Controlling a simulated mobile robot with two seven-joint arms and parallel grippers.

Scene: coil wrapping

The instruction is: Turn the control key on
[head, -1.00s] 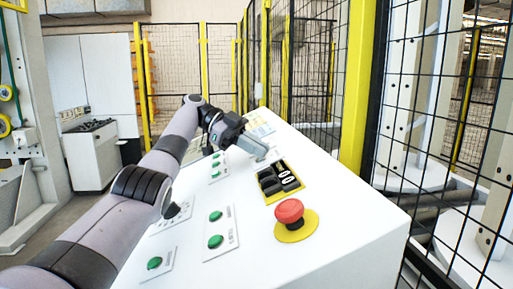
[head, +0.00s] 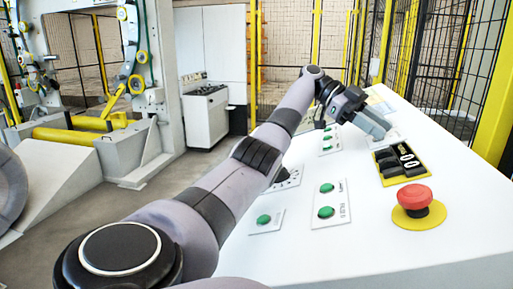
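The white control panel (head: 365,225) slopes away at the right of the head view. My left arm reaches across it from the lower left. My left gripper (head: 376,125) is over the far part of the panel, behind the black switch block on the yellow plate (head: 399,162). Its fingers show as one grey block, so I cannot tell whether they are open or shut. I cannot make out a control key; the panel around the fingers is partly hidden by the gripper. A dial with markings (head: 288,178) is partly covered by my arm. My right gripper is not in view.
A red emergency button (head: 415,196) stands on a yellow disc at the panel's near right. Several green buttons (head: 326,212) sit on the panel. Yellow-framed mesh fencing (head: 440,70) stands behind. A white cabinet (head: 205,117) and machinery with yellow rollers (head: 75,135) are at left.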

